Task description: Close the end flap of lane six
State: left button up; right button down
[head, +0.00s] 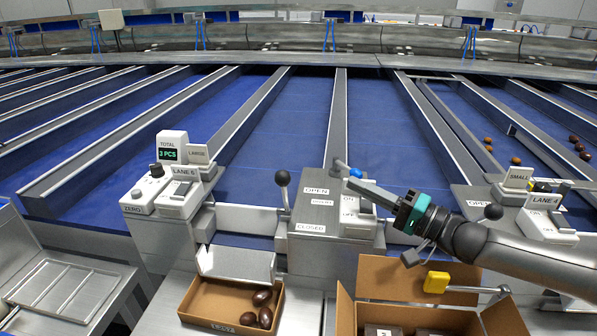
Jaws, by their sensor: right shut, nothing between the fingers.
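The lane six console (170,190) stands left of centre, with a LANE 6 plate and a counter reading 3 PCS. Right of it, a lever with a dark ball knob (282,178) stands upright beside a grey housing (330,215) labelled OPEN at the top and CLOSED lower down. The knob is level with the OPEN end. A pale flap or chute plate (236,263) sits at the lane's end above a box. My right gripper (343,168) is shut and empty over the housing's upper right, apart from the knob. My left gripper is out of view.
A cardboard box (190,306) with several dark dates stands under the lane's end. An open carton (385,275) lies below my right arm, beside a yellow-tagged handle (436,282). The lane 4 console (545,222) and another knob (493,212) are at right.

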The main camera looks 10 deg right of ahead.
aim_at(287, 184)
jog(key=x, duration=1.4)
jog(key=shift+s+a+f+p, duration=0.1)
jog(key=shift+s+a+f, duration=0.15)
jog(key=shift+s, duration=0.3)
jog(key=shift+s+a+f+p, duration=0.15)
jog(key=shift+s+a, duration=0.2)
jog(key=shift+s, duration=0.2)
jog(key=shift+s+a+f+p, duration=0.1)
jog(key=shift+s+a+f, duration=0.15)
jog(key=shift+s, duration=0.3)
jog(key=s+p, duration=0.1)
jog(key=s+a+p, duration=0.1)
jog(key=p, duration=0.1)
jog(key=shift+s+a+f, duration=0.15)
jog(key=shift+s+f, duration=0.05)
jog(key=shift+s, duration=0.2)
jog(key=shift+s+a+f+p, duration=0.15)
jog(key=shift+s+f+p, duration=0.2)
jog(key=shift+s, duration=0.05)
